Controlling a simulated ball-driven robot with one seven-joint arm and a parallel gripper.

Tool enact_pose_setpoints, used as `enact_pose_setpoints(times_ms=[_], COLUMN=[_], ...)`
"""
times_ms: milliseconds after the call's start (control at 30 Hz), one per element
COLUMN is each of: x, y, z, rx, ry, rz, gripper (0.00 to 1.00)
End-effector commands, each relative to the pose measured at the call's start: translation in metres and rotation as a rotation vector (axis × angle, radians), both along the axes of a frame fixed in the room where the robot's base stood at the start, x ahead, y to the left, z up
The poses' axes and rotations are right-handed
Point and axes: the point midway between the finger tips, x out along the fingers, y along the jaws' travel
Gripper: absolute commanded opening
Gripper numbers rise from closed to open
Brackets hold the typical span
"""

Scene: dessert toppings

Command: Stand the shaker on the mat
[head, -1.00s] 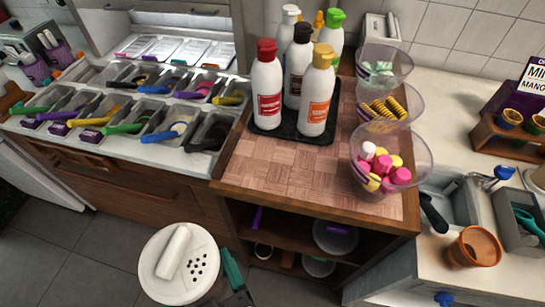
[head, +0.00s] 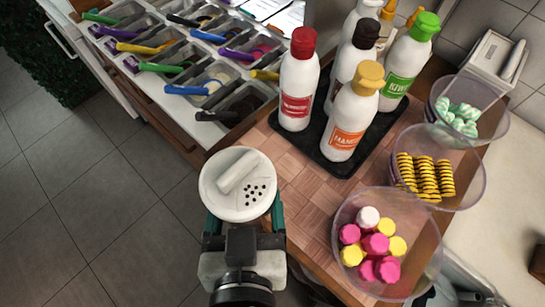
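The shaker (head: 238,184) has a round white lid with a raised white flap and a cluster of dark holes. Its lid faces up at me and hides most of its body. My gripper (head: 244,214) has its teal fingers on both sides of the shaker, shut on it. The shaker appears beside the left edge of the wooden counter; its height over the counter is hard to tell. The black mat (head: 311,147) lies on the counter to the upper right. It carries several white bottles, with a red-capped one (head: 298,90) and a yellow-capped one (head: 350,120) in front.
Clear bowls line the counter's right side: pink and yellow sweets (head: 349,273) in front, yellow cookies (head: 425,177) behind, mint pieces (head: 457,117) farther back. Topping bins with coloured scoops (head: 205,88) stand at upper left. The checkered counter (head: 303,195) is bare before the mat.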

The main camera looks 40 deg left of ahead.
Motion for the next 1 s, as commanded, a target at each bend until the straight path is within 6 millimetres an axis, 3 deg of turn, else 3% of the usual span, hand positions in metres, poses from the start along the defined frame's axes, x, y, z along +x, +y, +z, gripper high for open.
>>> enact_pose_setpoints(times_ms=[367, 500, 700, 867, 1000], x=[0.067, 0.083, 0.099, 0.105, 0.106], y=[0.048, 0.06, 0.072, 0.076, 0.077], z=[-0.033, -0.061, -0.084, -0.093, -0.112], rx=[0.001, -0.002, 0.002, 0.002, -0.002], ry=[-0.002, 0.001, -0.001, -0.001, 0.0], rz=[-0.003, -0.001, 0.0, -0.002, 0.002], gripper=[0.33, 0.33, 0.33, 0.33, 0.33])
